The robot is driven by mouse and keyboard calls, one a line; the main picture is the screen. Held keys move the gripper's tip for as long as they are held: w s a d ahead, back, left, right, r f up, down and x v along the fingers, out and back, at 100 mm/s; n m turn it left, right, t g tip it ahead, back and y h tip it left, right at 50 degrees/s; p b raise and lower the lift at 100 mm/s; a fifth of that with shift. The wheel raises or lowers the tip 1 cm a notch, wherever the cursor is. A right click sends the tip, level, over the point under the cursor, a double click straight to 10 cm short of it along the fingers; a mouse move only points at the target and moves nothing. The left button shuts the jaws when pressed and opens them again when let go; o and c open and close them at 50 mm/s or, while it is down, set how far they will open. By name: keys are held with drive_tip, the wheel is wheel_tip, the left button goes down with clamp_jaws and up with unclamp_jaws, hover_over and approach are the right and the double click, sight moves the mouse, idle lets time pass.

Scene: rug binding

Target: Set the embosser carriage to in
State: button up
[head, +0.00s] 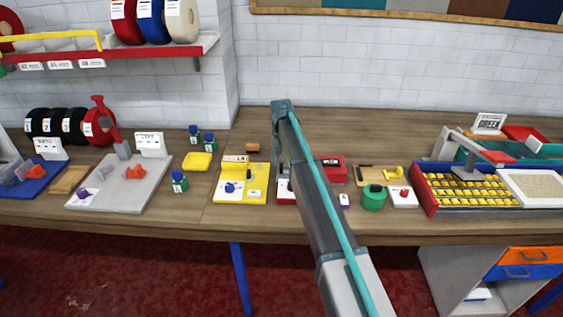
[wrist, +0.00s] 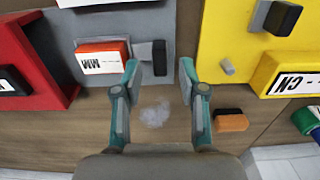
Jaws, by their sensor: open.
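In the wrist view a grey unit (wrist: 150,15) carries an orange-red block (wrist: 103,57) with a white label. A black knob or lever with a grey stem (wrist: 159,57) stands beside that block. I cannot tell for sure which part is the embosser carriage. My gripper (wrist: 158,72) is open, its two fingertips on either side of the black knob in the picture. Contact is not visible, and I see nothing held. In the head view my arm hides the gripper and most of this unit.
A yellow unit (wrist: 230,28) with a black knob and a peg is on the right in the wrist view. A red unit (wrist: 35,60) is on the left. A brown block (wrist: 230,122) lies near the right finger.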

drive_tip(key=shift+f, duration=1.05)
clamp_jaws()
